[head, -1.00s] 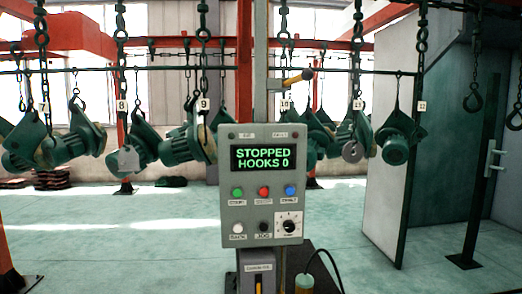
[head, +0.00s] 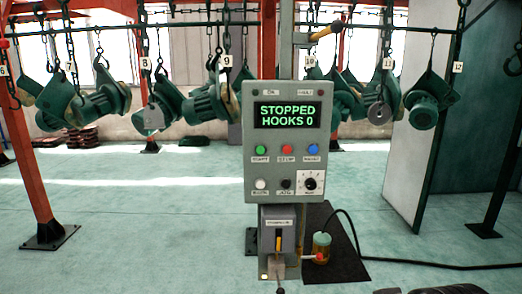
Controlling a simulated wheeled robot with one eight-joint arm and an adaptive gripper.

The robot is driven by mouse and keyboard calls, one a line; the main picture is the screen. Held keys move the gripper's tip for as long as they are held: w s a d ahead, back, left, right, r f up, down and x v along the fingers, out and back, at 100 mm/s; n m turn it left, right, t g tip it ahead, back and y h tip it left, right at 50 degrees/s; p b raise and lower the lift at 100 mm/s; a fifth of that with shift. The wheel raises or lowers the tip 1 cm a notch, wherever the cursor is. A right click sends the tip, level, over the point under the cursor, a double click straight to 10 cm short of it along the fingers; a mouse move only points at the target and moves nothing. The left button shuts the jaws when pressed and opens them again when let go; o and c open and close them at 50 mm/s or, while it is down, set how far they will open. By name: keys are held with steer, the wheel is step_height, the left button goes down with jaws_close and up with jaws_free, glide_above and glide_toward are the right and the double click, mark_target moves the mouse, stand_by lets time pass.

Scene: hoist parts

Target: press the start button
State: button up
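The grey control panel (head: 254,182) stands upright on a post in the middle of the head view. The green start button (head: 261,150) is at the left of its upper button row, with a label below it. A red button (head: 287,150) and a blue button (head: 313,150) sit to its right. The display (head: 288,115) reads STOPPED, HOOKS 0. Nothing covers the start button. My gripper cannot be made out; only dark shapes cut off by the bottom edge show at the lower right.
A white button, a black button and a rotary knob (head: 310,184) form the lower row. A grey box with a lever (head: 278,242) is below the panel. A cable (head: 440,264) crosses the floor at right. Green hoist parts (head: 105,98) hang behind. Floor at left is open.

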steer(key=shift+c, duration=0.6)
jaws_close()
stand_by(0.9)
